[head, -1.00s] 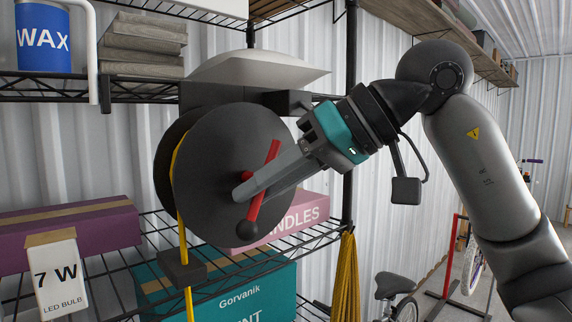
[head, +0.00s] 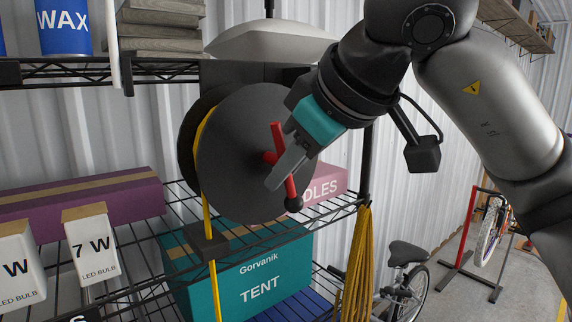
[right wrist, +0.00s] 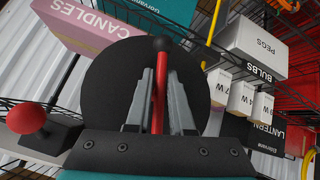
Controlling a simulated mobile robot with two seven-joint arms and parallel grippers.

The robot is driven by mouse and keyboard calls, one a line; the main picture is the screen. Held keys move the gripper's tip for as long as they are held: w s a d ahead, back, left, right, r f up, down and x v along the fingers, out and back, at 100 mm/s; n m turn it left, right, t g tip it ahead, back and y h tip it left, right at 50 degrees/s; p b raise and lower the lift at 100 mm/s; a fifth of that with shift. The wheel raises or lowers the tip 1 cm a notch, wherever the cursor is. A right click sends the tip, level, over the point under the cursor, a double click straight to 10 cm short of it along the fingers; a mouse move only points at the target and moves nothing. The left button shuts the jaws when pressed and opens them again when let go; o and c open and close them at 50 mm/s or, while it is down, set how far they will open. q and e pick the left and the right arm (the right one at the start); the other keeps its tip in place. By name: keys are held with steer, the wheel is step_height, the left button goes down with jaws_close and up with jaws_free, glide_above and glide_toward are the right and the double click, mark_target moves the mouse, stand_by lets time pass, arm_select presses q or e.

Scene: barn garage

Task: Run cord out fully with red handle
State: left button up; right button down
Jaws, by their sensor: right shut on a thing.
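The dark cord reel (head: 235,150) is mounted at the shelf rack, with yellow cord (head: 207,222) wound on it. The cord hangs straight down past a dark guide block (head: 203,251); its lower end is out of view. The red handle (head: 277,138) is a crank bar on the reel's face, tilted, its black knob (head: 294,204) at lower right. My right gripper (head: 280,180) is shut on the red handle. In the right wrist view the handle (right wrist: 160,88) stands between the two grey fingers (right wrist: 156,95). My left gripper is not in view.
A teal tent box (head: 280,272) and a pink box (head: 326,187) sit on the wire shelves behind the reel. White bulb boxes (head: 92,250) stand at left. A yellow rope bundle (head: 357,265) hangs at right. A red-knobbed lever (right wrist: 27,118) shows in the wrist view.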

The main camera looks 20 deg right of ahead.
stand_by(0.5)
steer(key=c, duration=0.8)
jaws_free()
steer(key=shift+c, duration=0.2)
steer(key=v, duration=1.5)
steer(key=shift+s, duration=0.1)
